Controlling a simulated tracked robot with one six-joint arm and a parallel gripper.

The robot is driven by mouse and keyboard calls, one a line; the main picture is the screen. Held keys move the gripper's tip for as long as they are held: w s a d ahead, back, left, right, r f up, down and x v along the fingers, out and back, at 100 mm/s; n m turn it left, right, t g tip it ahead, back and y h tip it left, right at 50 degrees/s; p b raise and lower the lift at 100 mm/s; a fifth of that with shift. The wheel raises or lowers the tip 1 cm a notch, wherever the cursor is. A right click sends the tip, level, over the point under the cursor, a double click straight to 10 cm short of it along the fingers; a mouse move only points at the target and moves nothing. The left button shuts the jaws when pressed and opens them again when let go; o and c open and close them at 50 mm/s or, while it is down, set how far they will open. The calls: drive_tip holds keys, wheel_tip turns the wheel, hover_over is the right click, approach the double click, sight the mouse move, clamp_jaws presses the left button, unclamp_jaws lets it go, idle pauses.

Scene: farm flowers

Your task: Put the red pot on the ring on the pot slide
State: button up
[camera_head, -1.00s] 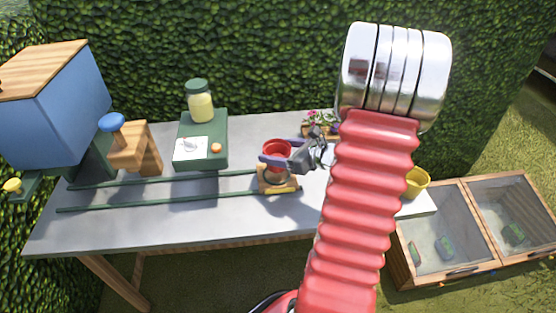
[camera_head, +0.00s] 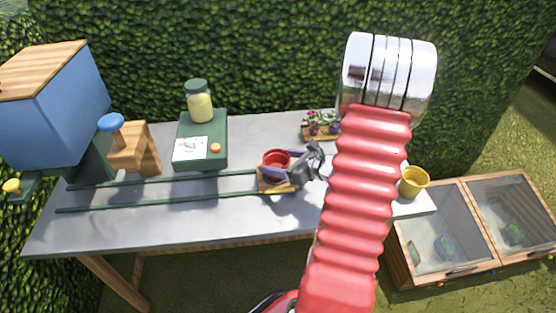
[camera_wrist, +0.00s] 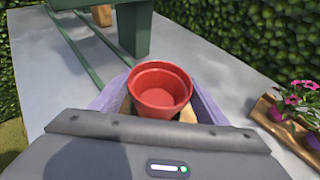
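The red pot (camera_head: 276,160) sits upright low over the wooden pot slide (camera_head: 268,187), in line with the ring, which is hidden below it. In the wrist view the red pot (camera_wrist: 159,90) is empty and lies between my gripper's two purple fingers. My gripper (camera_head: 284,168) reaches in from the right, with its fingers at the pot's sides. They appear closed on it. Whether the pot's weight rests in the ring cannot be told. Part of the pale slide (camera_wrist: 188,113) shows beside the pot.
Green rails (camera_head: 160,205) run left along the grey table (camera_head: 140,228) from the slide. A green stand (camera_head: 222,125) with a jar (camera_head: 199,103) is behind them. A flower tray (camera_head: 320,134) stands at the back right, a yellow pot (camera_head: 413,182) farther right. The front table area is clear.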

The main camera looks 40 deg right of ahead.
drive_tip(key=o, duration=0.4)
drive_tip(key=shift+r, duration=0.15)
drive_tip(key=v, duration=1.2)
drive_tip(key=shift+w+a+r, duration=0.1)
idle(0.6)
